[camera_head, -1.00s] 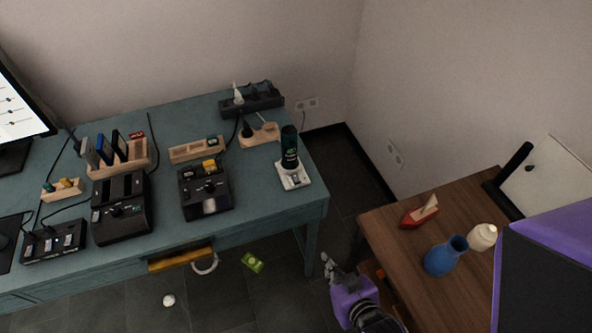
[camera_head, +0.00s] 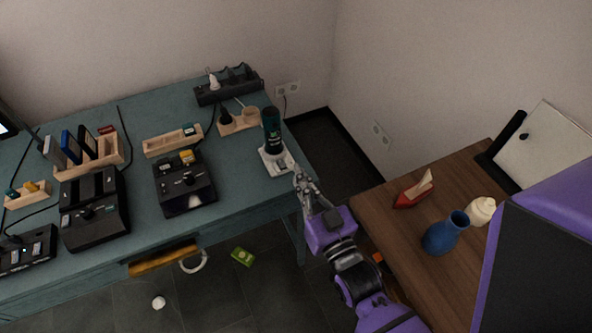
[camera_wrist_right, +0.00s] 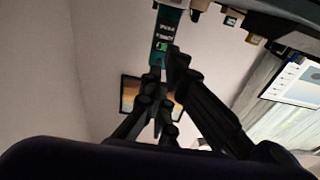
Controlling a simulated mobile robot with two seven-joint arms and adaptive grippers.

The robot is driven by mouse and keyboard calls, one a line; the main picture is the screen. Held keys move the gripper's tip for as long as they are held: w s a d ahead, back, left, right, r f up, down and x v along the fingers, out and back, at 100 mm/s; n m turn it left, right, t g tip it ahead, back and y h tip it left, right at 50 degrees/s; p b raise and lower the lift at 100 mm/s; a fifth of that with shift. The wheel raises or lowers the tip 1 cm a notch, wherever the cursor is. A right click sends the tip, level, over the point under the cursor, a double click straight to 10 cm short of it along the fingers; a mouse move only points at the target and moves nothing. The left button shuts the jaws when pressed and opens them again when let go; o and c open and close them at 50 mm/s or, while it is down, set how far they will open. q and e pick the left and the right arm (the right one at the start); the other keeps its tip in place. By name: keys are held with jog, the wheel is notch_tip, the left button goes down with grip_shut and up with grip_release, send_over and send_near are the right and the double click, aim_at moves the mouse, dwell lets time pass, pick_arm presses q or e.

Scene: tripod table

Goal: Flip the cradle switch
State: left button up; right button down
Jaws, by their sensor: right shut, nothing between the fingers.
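A white cradle (camera_head: 286,166) sits at the right front corner of the teal table (camera_head: 240,198). A dark green and black device (camera_head: 271,130) stands upright in it, and a green-and-black object with pale lettering (camera_wrist_right: 166,36), likely the same device, shows in the right wrist view. The cradle's switch is too small to make out. My right gripper (camera_head: 300,178) is shut and empty, its fingertips just in front of the cradle's right front edge. Whether they touch it I cannot tell. In the right wrist view the fingers (camera_wrist_right: 165,68) point toward the device. My left gripper is not in view.
Black control boxes (camera_head: 184,186), a wooden rack (camera_head: 92,160) and a power strip (camera_head: 229,87) fill the table to the left. A brown table (camera_head: 400,225) at the right holds a blue vase (camera_head: 443,236) and a red boat (camera_head: 412,193). A gap lies between the tables.

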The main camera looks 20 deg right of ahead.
jog(key=r+p, duration=0.1)
send_over(282, 164)
jog(key=s, duration=0.2)
jog(key=shift+s+d, duration=0.2)
notch_tip(282, 164, down, 3)
jog(key=shift+s+r, duration=0.15)
jog(key=shift+s+f, duration=0.3)
jog(key=shift+f, duration=0.35)
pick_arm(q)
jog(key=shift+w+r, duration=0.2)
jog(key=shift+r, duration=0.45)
pick_arm(e)
jog(key=shift+f, duration=0.1)
